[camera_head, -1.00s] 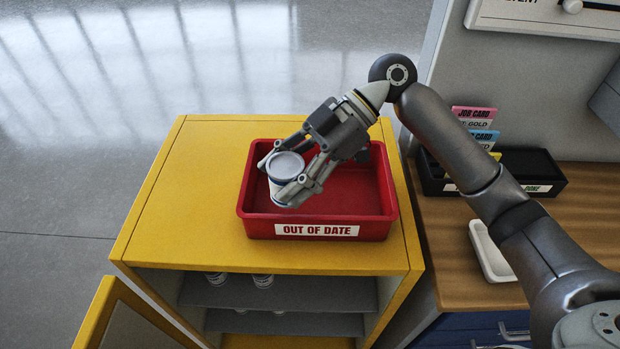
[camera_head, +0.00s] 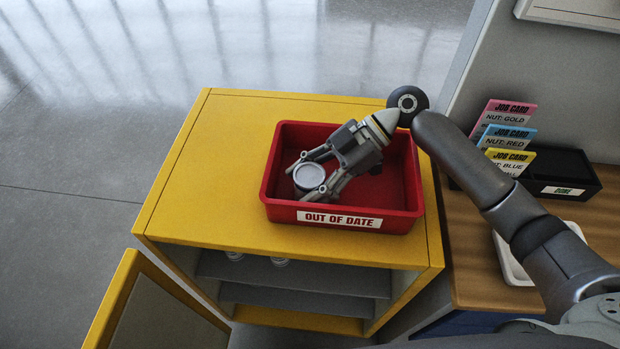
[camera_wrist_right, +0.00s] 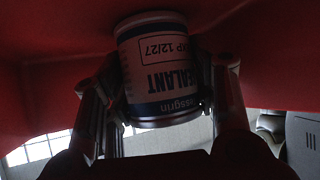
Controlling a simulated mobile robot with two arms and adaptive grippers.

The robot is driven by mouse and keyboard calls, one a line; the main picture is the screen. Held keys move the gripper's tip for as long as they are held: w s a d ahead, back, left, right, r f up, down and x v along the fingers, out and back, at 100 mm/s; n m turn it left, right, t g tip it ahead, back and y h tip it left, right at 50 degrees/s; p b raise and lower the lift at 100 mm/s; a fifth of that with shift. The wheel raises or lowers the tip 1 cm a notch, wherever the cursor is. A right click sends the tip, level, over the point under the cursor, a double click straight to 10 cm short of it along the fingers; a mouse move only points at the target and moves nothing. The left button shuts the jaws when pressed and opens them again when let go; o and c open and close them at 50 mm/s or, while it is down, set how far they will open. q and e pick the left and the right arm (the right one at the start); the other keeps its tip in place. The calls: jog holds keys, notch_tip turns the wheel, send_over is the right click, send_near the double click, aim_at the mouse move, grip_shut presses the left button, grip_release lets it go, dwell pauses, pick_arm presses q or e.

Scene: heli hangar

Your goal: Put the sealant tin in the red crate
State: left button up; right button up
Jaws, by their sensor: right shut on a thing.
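The sealant tin (camera_head: 309,176) has a grey lid and sits low inside the left part of the red crate (camera_head: 345,216), which is labelled "OUT OF DATE". My right gripper (camera_head: 311,179) is shut on the tin, one finger on each side. In the right wrist view the tin (camera_wrist_right: 160,70) shows a white and blue label reading "EXP 12/27", between the fingers (camera_wrist_right: 163,95), with red crate walls around it. Whether the tin touches the crate floor is hard to tell. My left gripper is not in view.
The crate stands on a yellow cabinet (camera_head: 220,160) with an open door (camera_head: 150,305) and tins (camera_head: 279,262) on a shelf inside. To the right, a wooden bench (camera_head: 490,275) holds job cards (camera_head: 508,138), a black bin (camera_head: 562,175) and a white tray (camera_head: 512,262).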

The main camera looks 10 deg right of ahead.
jog(key=o, duration=0.9)
jog(key=shift+f, duration=0.1)
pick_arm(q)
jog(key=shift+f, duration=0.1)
pick_arm(e)
jog(key=shift+o, duration=0.2)
pick_arm(q)
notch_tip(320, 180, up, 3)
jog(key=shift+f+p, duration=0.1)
jog(key=shift+p, duration=1.15)
pick_arm(e)
jog(key=v, duration=1.2)
jog(key=shift+s, duration=0.1)
